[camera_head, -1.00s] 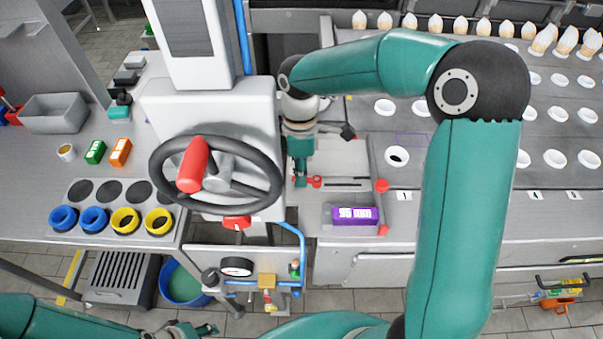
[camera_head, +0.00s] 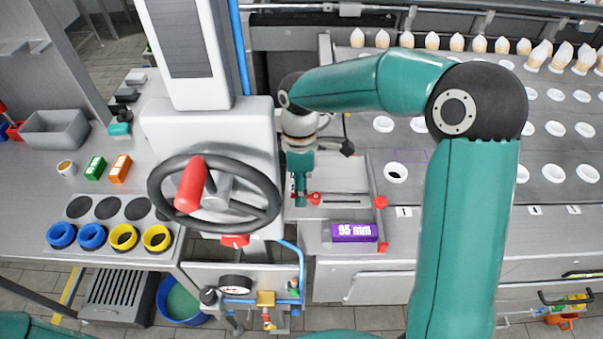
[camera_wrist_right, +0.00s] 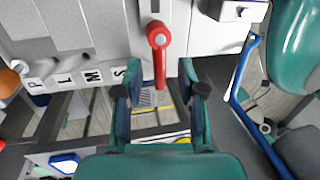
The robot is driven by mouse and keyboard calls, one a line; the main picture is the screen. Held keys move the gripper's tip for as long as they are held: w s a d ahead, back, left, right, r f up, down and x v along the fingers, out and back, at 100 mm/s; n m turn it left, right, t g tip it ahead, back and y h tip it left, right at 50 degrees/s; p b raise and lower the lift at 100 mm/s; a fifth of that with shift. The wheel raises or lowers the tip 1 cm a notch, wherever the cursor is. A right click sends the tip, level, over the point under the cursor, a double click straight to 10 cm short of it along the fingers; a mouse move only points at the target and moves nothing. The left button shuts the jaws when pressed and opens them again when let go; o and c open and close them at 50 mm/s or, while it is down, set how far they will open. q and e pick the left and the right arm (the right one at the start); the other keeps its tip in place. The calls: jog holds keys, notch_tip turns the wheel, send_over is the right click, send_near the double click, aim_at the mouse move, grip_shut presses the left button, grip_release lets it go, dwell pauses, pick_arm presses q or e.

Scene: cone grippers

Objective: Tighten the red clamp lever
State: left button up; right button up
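The red clamp lever (camera_wrist_right: 159,52) shows in the right wrist view, with a round pivot at its top and its arm pointing down the picture. My right gripper (camera_wrist_right: 155,84) is open, with its fingers apart on either side of the lever's lower end. I cannot tell whether either finger touches it. In the head view my right gripper (camera_head: 301,197) points down beside a small red part (camera_head: 314,198) on the grey fixture; the gripper hides some of what is there. My left gripper is out of view.
The handwheel (camera_head: 214,195) with its red handle stands left of my right gripper. A purple 95 mm block (camera_head: 354,232) sits in the fixture's front tray. The perforated conveyor with cones lies behind my right arm.

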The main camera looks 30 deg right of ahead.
notch_tip(320, 180, up, 11)
jog(key=w+d, duration=0.1)
jog(key=w, duration=0.1)
jog(key=shift+r, duration=0.2)
dwell(0.4)
